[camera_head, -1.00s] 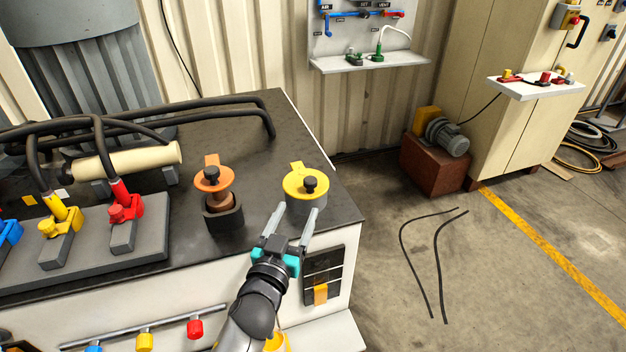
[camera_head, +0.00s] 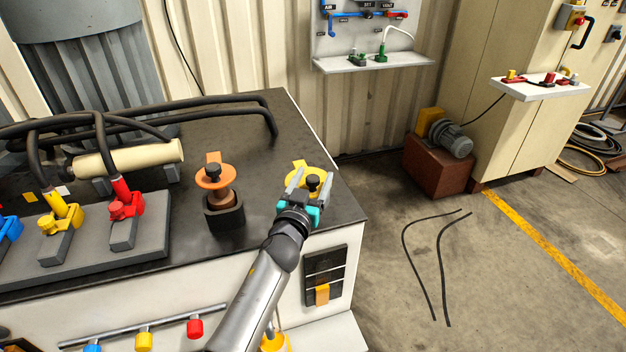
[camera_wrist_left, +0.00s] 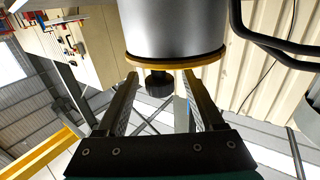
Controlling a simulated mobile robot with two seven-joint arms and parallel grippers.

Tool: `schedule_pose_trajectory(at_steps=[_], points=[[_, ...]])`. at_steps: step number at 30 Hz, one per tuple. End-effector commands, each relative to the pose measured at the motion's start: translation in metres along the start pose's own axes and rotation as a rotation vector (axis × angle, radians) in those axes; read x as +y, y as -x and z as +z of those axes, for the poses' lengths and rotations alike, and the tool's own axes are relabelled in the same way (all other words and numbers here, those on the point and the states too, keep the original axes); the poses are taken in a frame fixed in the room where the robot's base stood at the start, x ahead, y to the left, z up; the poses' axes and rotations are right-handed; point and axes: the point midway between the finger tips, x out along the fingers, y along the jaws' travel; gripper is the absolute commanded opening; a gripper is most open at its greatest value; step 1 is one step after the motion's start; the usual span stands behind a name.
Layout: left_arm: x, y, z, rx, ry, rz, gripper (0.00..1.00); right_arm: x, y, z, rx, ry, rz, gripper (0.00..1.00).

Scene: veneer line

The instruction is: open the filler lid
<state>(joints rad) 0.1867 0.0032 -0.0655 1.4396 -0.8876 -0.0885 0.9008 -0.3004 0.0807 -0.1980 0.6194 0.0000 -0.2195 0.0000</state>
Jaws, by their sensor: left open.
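The yellow round lid (camera_head: 300,164) with a black knob (camera_head: 313,183) sits flat on a grey cylinder at the dark bench top's right end. My left gripper (camera_head: 311,177) is over it, open, with one finger on each side of the knob. In the left wrist view, the knob (camera_wrist_left: 159,84) shows between the spread fingers (camera_wrist_left: 160,80), with the lid's yellow rim (camera_wrist_left: 203,61) and the grey cylinder (camera_wrist_left: 175,28) beyond. I cannot tell whether either finger touches the knob. The gripper hides part of the lid in the head view. My right gripper is not in view.
An orange disc-topped fitting (camera_head: 214,177) in a dark block stands left of the lid. Red and yellow hose couplings (camera_head: 125,199) and black hoses (camera_head: 195,105) fill the bench's left side. The dark bench top (camera_head: 255,150) is bare behind the lid.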

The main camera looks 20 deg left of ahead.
Motion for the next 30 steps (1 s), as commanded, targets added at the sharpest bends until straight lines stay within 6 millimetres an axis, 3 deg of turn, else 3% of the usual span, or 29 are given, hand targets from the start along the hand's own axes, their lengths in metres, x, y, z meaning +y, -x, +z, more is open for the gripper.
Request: schedule_pose_trajectory(at_steps=[6, 24, 30], points=[[0.0002, 0.0000, -0.0001, 0.000, 0.000, 0.000, 0.67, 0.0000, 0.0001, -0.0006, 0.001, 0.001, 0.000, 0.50], [0.0002, 0.0003, 0.0001, 0.000, 0.001, 0.000, 0.00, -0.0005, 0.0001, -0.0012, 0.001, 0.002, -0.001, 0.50], [0.0002, 0.0003, 0.0002, 0.000, 0.000, 0.000, 0.00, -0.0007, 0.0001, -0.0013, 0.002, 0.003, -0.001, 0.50]])
